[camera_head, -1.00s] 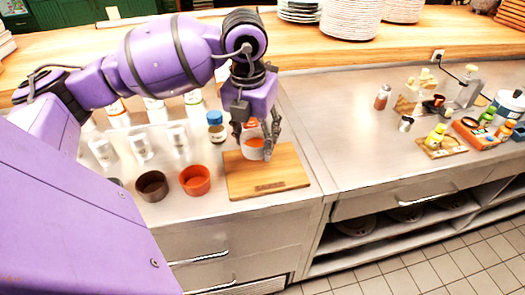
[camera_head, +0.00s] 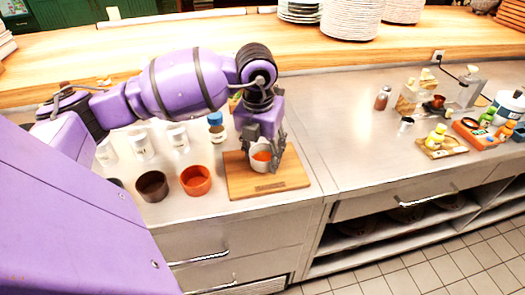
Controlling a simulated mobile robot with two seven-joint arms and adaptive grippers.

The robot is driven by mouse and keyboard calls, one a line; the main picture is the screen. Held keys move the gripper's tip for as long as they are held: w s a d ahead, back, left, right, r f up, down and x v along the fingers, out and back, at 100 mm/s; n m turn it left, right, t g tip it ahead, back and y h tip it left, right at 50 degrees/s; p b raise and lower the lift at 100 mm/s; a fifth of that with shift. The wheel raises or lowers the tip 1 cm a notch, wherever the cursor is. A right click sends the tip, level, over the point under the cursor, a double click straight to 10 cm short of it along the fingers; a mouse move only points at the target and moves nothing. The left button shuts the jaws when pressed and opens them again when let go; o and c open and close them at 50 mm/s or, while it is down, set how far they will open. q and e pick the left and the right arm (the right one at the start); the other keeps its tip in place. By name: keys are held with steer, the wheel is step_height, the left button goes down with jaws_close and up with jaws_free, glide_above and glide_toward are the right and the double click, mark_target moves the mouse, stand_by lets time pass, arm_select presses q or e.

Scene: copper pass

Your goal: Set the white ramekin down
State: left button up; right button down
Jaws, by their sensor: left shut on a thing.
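The white ramekin (camera_head: 260,159) has orange-red contents and is at the wooden board (camera_head: 268,187), over its back half. My left gripper (camera_head: 264,161) points down and is shut on the ramekin, with a dark finger on each side of it. The ramekin looks upright. I cannot tell whether its base touches the board or hangs just above it. My right gripper is not in view.
An orange ramekin (camera_head: 195,181) and a dark brown ramekin (camera_head: 152,186) stand left of the board. White-labelled jars (camera_head: 140,144) and a blue-capped bottle (camera_head: 216,127) stand behind. The steel counter right of the board (camera_head: 345,150) is clear.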

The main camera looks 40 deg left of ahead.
arm_select(q)
steer(key=o, duration=1.2)
steer(key=shift+r, duration=0.35)
steer(key=r, duration=0.3)
steer(key=s+r, duration=0.1)
steer(key=r, duration=0.7)
steer(key=shift+s+d+r, duration=0.15)
steer(key=shift+s+r, duration=0.1)
steer(key=shift+s+f, duration=0.1)
